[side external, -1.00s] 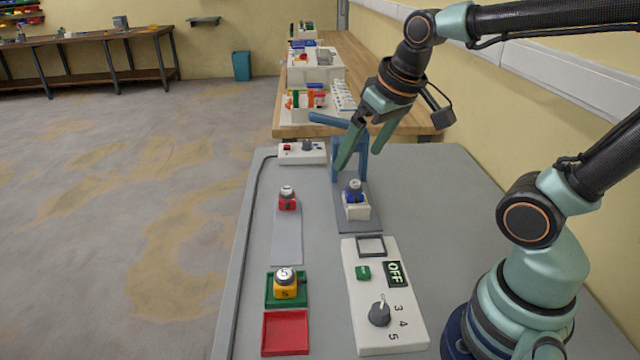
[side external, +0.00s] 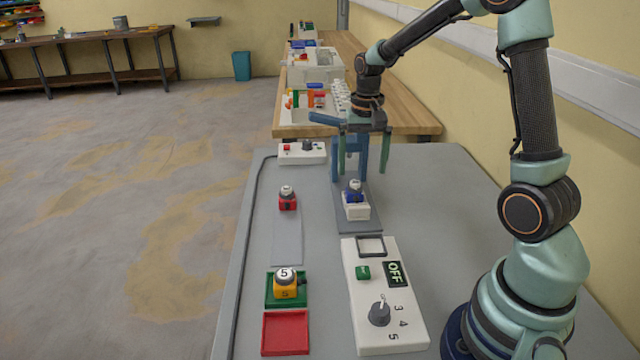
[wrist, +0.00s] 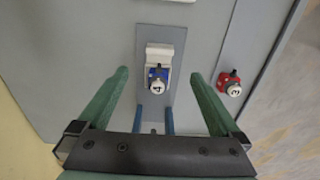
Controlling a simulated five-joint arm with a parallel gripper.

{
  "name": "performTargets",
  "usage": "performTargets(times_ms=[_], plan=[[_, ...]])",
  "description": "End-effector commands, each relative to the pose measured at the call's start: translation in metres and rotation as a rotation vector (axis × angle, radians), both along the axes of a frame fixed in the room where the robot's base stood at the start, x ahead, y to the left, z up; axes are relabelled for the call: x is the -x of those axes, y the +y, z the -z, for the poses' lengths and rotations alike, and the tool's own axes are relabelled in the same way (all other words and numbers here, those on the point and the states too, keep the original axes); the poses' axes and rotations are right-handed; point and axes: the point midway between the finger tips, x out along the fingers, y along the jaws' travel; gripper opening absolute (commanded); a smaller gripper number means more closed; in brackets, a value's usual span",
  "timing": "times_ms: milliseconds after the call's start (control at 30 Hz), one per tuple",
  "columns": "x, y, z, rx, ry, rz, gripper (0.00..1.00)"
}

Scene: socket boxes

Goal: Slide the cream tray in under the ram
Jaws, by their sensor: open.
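The cream tray (side external: 356,211) rests on a dark grey base plate (side external: 342,217) in front of the blue press frame (side external: 335,165). A blue box (side external: 353,196) with a round white numbered top sits in the tray. My gripper (side external: 364,172) is open and empty, pointing down at the press frame, behind and above the tray. In the wrist view its fingers (wrist: 158,78) spread to either side of the blue box, apart from it. The ram is mostly hidden by my gripper.
A red box (side external: 287,202) stands on a pale strip left of the tray. A yellow box (side external: 285,289) sits on a green tray, beside a red tray (side external: 285,333). A control panel (side external: 365,319) reading OFF lies in front. A small switch box (side external: 302,153) stands behind.

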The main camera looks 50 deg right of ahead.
Motion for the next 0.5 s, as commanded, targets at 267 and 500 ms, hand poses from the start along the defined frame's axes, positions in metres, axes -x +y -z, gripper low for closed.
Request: performTargets(times_ms=[267, 500], plan=[[0.001, 0.001, 0.051, -0.002, 0.006, -0.002, 1.00], [0.002, 0.001, 0.091, -0.002, 0.005, -0.002, 1.00]])
